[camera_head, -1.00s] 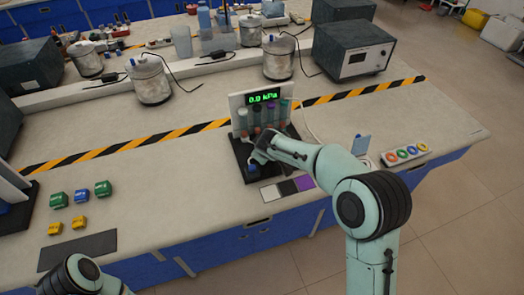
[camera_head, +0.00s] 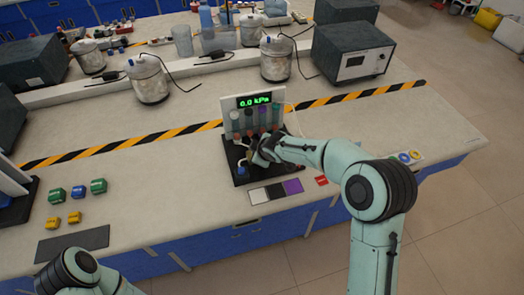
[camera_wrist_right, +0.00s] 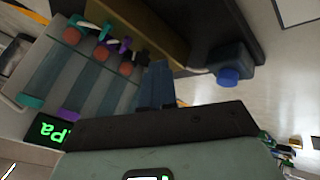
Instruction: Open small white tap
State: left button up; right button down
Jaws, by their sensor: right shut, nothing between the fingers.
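A upright panel (camera_head: 229,108) with a green "0.0 kPa" display (camera_head: 254,100) stands on a dark base (camera_head: 238,178) at the bench's front. Several coloured tubes and knobs line its face; they also show in the right wrist view as tubes (camera_wrist_right: 75,75) with red, purple and teal ends. Small pale pieces (camera_wrist_right: 88,25) show among these ends, but I cannot tell which is the white tap. My right gripper (camera_head: 257,154) is low in front of the panel. In the wrist view its fingers (camera_wrist_right: 157,85) are shut and empty, near the tubes. My left gripper is out of view.
White, black and purple squares (camera_head: 275,191) lie in front of the base. Small coloured blocks (camera_head: 77,192) sit at left. The middle-left bench is clear.

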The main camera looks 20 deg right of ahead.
jog(key=shift+w+d, duration=0.1)
jog(key=shift+d, duration=0.2)
pick_arm(q)
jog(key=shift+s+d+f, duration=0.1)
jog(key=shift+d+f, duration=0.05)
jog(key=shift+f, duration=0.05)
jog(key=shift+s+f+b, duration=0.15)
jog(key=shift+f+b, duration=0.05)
jog(key=shift+b, duration=0.1)
pick_arm(e)
jog(key=shift+w+d+r, duration=0.15)
jog(key=shift+d, duration=0.35)
jog(key=shift+w, duration=0.1)
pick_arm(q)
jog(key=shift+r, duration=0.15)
pick_arm(e)
jog(key=shift+a, duration=0.2)
pick_arm(q)
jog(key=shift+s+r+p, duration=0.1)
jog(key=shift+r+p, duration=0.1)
jog(key=shift+p, duration=0.1)
pick_arm(e)
jog(key=shift+w+a, duration=0.2)
jog(key=shift+w, duration=0.05)
jog(key=shift+r, duration=0.15)
